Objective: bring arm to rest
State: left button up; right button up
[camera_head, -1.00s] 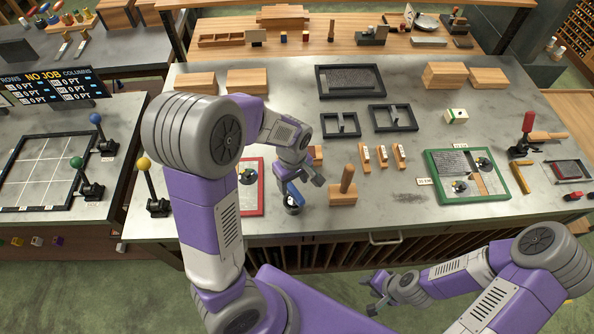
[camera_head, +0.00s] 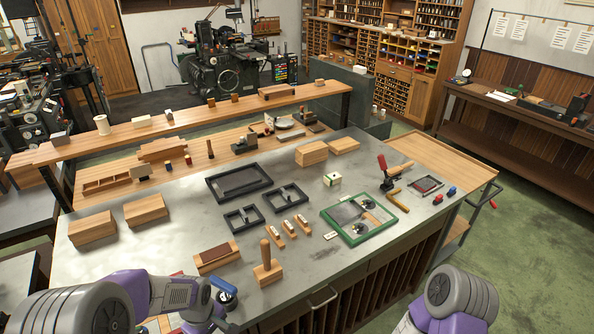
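My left arm (camera_head: 92,308) comes in at the lower left over the front of the metal-topped bench (camera_head: 185,190). Its wrist and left gripper (camera_head: 222,308) are at the bench's front edge, beside a blue-handled item (camera_head: 222,286). The fingers are too small and partly hidden, so I cannot tell whether they are open or hold that item. A purple and grey part of my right arm (camera_head: 455,298) shows at the bottom right, in front of the bench. My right gripper is below the picture.
A wooden block with an upright handle (camera_head: 267,268) stands right of my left wrist. A green-framed tray (camera_head: 388,222), dark frames (camera_head: 240,180) and wooden blocks (camera_head: 92,228) lie on the bench. A wooden cart (camera_head: 440,173) adjoins its right side. Green floor (camera_head: 530,235) is clear at right.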

pick_arm(q)
notch_tip(320, 180, down, 10)
jog(key=d+m+b, duration=0.2)
jog(key=d+m, duration=0.1)
jog(key=s+d+f+m+h+b, duration=0.2)
jog(key=s+d+f+b, duration=0.1)
jog(key=f, duration=0.6)
jog(key=s+d+f+m+h+b, duration=0.1)
jog(key=s+d+f+m+b, duration=0.2)
jog(key=f, duration=0.6)
jog(key=s+d, duration=0.2)
jog(key=s, duration=0.1)
jog(key=shift+d+m+h+b, duration=0.3)
jog(key=shift+d+h+b, duration=0.1)
pick_arm(e)
notch_tip(320, 180, down, 10)
jog(key=w, duration=0.1)
jog(key=shift+w, duration=0.25)
pick_arm(q)
jog(key=shift+w, duration=0.1)
pick_arm(e)
jog(key=shift+r, duration=0.1)
